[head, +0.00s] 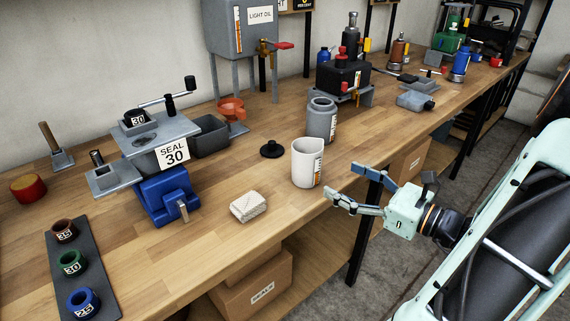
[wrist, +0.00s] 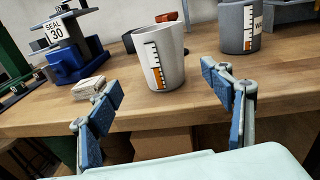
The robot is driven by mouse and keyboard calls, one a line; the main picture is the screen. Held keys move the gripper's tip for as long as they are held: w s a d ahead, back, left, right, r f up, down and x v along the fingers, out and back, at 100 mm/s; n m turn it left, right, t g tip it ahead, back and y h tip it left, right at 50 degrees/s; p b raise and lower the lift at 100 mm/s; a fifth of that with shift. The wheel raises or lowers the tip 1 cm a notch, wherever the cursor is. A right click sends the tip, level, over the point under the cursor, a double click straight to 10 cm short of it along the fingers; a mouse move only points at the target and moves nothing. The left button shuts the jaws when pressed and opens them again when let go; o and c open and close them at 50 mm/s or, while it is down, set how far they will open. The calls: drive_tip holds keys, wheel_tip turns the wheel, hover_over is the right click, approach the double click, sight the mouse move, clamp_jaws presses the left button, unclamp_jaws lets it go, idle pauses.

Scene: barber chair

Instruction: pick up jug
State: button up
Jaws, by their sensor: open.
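A white jug (head: 303,165) with a black and orange scale stands upright near the front edge of the wooden bench. In the wrist view the jug (wrist: 160,62) appears between and beyond my two fingertips. My gripper (head: 345,182) is open and empty. It is at the bench's front edge, to the right of the jug, with its fingers pointing towards it. I see a gap between the fingers and the jug in the wrist view. The jug's far side and inside bottom are hidden.
A grey container (head: 322,119) stands close behind the white jug, and also shows at right in the wrist view (wrist: 240,28). A black lid (head: 271,149) and a folded cloth (head: 249,206) lie nearby. A blue vise (head: 166,196) stands left. The bench front (head: 222,250) has free room.

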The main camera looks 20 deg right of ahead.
sight(317, 167)
drive_tip(key=x, duration=0.6)
drive_tip(key=shift+a+r+b, duration=0.35)
drive_tip(key=shift+a+b, duration=0.05)
drive_tip(key=x, duration=0.3)
drive_tip(key=b+x, duration=0.1)
drive_tip(key=x, duration=0.1)
drive_tip(key=shift+w+d+r, duration=0.2)
drive_tip(key=shift+w, duration=0.05)
drive_tip(key=c, duration=1.7)
drive_tip(key=shift+r, duration=0.1)
